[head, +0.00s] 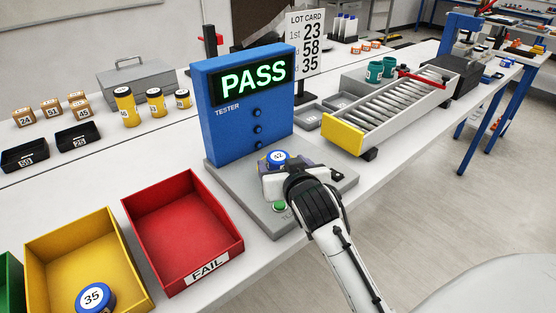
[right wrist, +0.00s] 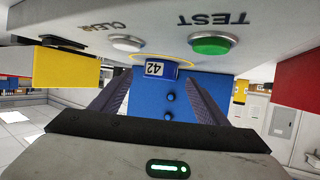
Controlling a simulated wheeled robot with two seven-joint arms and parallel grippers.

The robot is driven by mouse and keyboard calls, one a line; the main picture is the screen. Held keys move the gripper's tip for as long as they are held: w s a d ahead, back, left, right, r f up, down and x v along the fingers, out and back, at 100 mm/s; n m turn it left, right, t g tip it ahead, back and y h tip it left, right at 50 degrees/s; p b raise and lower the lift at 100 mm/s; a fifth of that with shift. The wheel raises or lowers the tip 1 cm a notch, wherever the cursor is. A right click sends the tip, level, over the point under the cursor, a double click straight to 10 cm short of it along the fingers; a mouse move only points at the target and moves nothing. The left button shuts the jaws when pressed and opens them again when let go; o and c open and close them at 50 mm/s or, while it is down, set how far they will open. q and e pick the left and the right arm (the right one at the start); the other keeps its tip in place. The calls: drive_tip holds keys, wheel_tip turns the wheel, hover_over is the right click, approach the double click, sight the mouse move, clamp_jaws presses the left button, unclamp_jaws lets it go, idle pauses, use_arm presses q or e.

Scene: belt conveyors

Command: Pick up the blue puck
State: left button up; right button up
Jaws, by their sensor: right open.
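A blue puck (head: 277,158) with a white top numbered 42 sits at the foot of the blue tester (head: 247,105), whose screen reads PASS. My right gripper (head: 284,172) is low over the tester's grey base, right at this puck, and hides part of it. In the right wrist view the puck (right wrist: 156,70) shows upside down between the two open fingers (right wrist: 156,92), beyond their tips or level with them; I cannot tell which. A second blue puck (head: 95,298), numbered 35, lies in the yellow tray (head: 62,247). My left gripper is not in view.
A green TEST button (right wrist: 212,45) and a white CLEAR button (right wrist: 126,43) are close to my right fingers. A red FAIL tray (head: 172,213) stands left of the tester. A roller conveyor (head: 398,98) and a lot card (head: 306,50) are behind to the right.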

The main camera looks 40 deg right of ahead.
sight(278, 161)
drive_tip(key=shift+x, duration=1.5)
drive_tip(key=c, duration=1.3)
